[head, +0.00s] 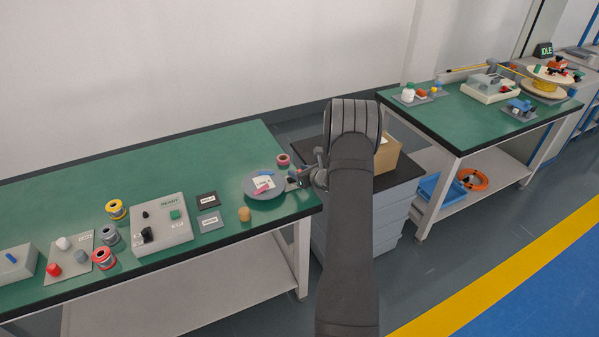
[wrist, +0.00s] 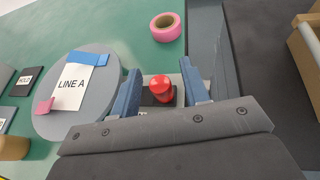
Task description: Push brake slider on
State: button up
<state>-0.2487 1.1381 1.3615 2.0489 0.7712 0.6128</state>
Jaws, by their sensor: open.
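A round red knob (wrist: 161,86) stands on a black strip on a small light-coloured base at the table's right end. No label on it is readable, so I cannot tell for sure that it is the brake slider. My gripper (wrist: 160,72) is open, with one blue-grey finger on each side of the knob; whether either finger touches it is unclear. The lower part of the base is hidden behind my gripper. In the head view my gripper (head: 300,179) is at the right edge of the green table, and the knob is hard to make out there.
A grey disc (wrist: 104,106) with a "LINE A" card and blue and pink pieces lies left of my gripper. A pink tape roll (wrist: 166,27) lies beyond it. A control box (head: 163,222) reading "READY" and several spools stand further left. A cardboard box (head: 387,155) is at right.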

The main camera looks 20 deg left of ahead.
jog(key=shift+c, duration=0.2)
grip_shut()
jog(key=shift+s+a, duration=1.1)
jog(key=shift+a, duration=0.05)
jog(key=shift+o, duration=0.2)
grip_release()
